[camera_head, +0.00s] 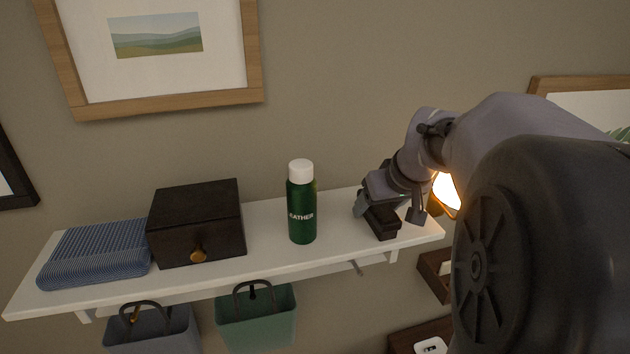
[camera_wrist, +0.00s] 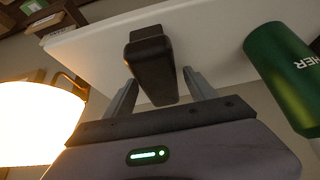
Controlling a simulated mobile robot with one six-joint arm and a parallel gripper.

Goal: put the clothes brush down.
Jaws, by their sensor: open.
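The clothes brush (camera_head: 381,222) is a dark, long block on the white shelf (camera_head: 340,238), near its right end. It also shows in the wrist view (camera_wrist: 152,66), seen end-on against the shelf. My gripper (camera_head: 388,207) is over the brush from behind and above. In the wrist view my gripper (camera_wrist: 159,80) is open, with one finger on each side of the brush and a gap visible beside it. The brush's underside is hidden, so its exact contact with the shelf cannot be seen.
A green bottle with a white cap (camera_head: 301,202) stands left of the brush. Further left are a black box (camera_head: 196,222) and a folded blue cloth (camera_head: 97,254). A lit lamp (camera_head: 447,192) glows right of my gripper. Baskets hang below. Shelf between bottle and brush is clear.

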